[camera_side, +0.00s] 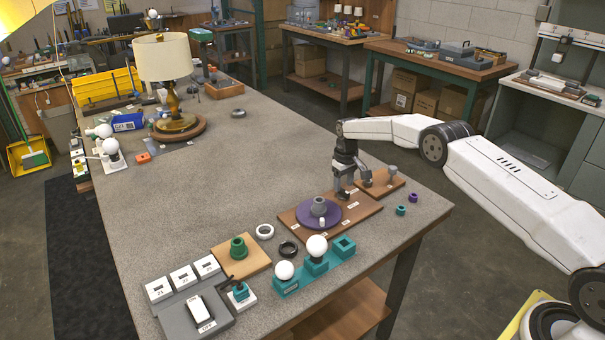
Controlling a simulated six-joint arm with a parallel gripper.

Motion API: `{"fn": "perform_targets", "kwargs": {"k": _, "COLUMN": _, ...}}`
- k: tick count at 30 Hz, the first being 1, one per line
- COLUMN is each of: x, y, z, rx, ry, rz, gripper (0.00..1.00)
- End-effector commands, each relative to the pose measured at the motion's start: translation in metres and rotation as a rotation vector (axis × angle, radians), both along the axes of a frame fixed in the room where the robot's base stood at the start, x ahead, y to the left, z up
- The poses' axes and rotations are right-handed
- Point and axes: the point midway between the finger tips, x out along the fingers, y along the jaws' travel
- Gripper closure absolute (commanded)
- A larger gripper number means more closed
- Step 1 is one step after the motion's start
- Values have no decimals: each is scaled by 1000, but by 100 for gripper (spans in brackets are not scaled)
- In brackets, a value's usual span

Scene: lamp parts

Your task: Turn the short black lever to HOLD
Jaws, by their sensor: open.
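My gripper (354,188) points down, its fingers apart, above the right end of the brown board and beside a small wooden board (386,185). No object shows between the fingers. A small teal piece (240,291) with a dark, short lever-like bar stands on a white labelled base at the front of the bench, far to the left of my gripper. At this size I cannot tell for sure that this is the short black lever, and I cannot read a HOLD label. My gripper hides part of the small wooden board.
A brown board (366,212) carries a purple disc (333,216) with a grey cylinder. A teal holder (293,287) with white balls, a grey switch panel (175,318) and black and white rings lie nearby. A lamp (163,60) stands at the back left. The bench middle is clear.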

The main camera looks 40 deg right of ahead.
Motion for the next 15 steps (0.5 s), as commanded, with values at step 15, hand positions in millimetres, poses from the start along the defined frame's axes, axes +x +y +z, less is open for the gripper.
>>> {"fn": "perform_targets", "kwargs": {"k": 15, "x": 0, "y": 0, "z": 56, "rx": 0, "ry": -2, "rz": -1, "gripper": 43}}
